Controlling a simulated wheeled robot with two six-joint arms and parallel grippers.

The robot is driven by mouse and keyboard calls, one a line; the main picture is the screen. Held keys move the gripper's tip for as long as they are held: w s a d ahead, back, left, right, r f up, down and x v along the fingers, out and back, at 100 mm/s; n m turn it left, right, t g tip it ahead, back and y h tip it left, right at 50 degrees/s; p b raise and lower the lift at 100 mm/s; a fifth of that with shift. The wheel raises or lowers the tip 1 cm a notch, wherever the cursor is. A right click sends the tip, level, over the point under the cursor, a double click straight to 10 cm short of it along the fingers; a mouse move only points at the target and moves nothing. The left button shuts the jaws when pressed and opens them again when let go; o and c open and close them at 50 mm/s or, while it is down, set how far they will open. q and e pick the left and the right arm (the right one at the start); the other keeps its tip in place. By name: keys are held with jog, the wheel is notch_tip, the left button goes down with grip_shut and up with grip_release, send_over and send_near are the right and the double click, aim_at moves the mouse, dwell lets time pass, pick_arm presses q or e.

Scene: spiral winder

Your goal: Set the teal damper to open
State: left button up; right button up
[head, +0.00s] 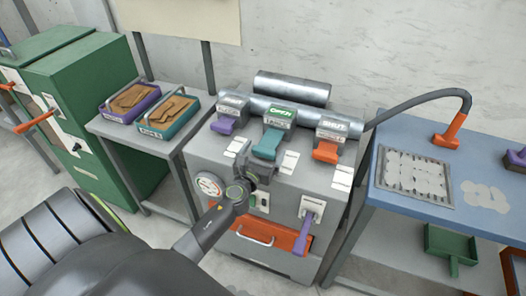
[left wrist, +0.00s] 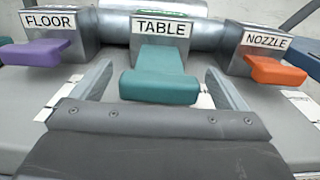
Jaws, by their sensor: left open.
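The teal damper (head: 266,145) is the middle of three on top of the grey machine; the sign above it is green and seems to read OPEN. In the left wrist view its teal handle (left wrist: 160,86) sticks out toward the camera under a TABLE label. My left gripper (head: 256,163) is open just in front of it. In the left wrist view its fingers (left wrist: 160,92) stand on either side of the teal handle, with a gap on each side. My right gripper is not in view.
A purple damper (head: 224,125), labelled FLOOR in the wrist view, is at left. A blue table (head: 397,211) stands right; a grey table with two trays and a green cabinet (head: 80,75) stand left.

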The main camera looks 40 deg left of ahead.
pick_arm(q)
jog(key=b+v, duration=0.2)
jog(key=v, duration=1.5)
jog(key=shift+s, duration=0.25)
jog(key=shift+a, duration=0.1)
jog(key=s+f+n+g, duration=0.3)
jog(key=f+n, duration=0.3)
jog(key=f, duration=0.4)
jog(key=s+f+n+g+h, duration=0.1)
jog(key=s+f+n+g, duration=0.3)
jog(key=f, duration=0.7)
jog(key=s+f+n+g, duration=0.2)
jog(key=f+n, duration=0.5)
jog(key=f, duration=0.3)
jog(key=s+d+f+n+g+h, duration=0.1)
jog(key=s+f+n+g, duration=0.2)
jog(key=s+f+n, duration=0.5)
jog(key=s+d+f+n+g+h, duration=0.1)
jog(key=s+f+n+g, duration=0.3)
jog(key=s+f+n, duration=0.4)
jog(key=s, duration=0.6)
jog(key=shift+s+d+f+n, duration=0.15)
jog(key=shift+s+f+n, duration=0.1)
jog(key=shift+s+n, duration=0.15)
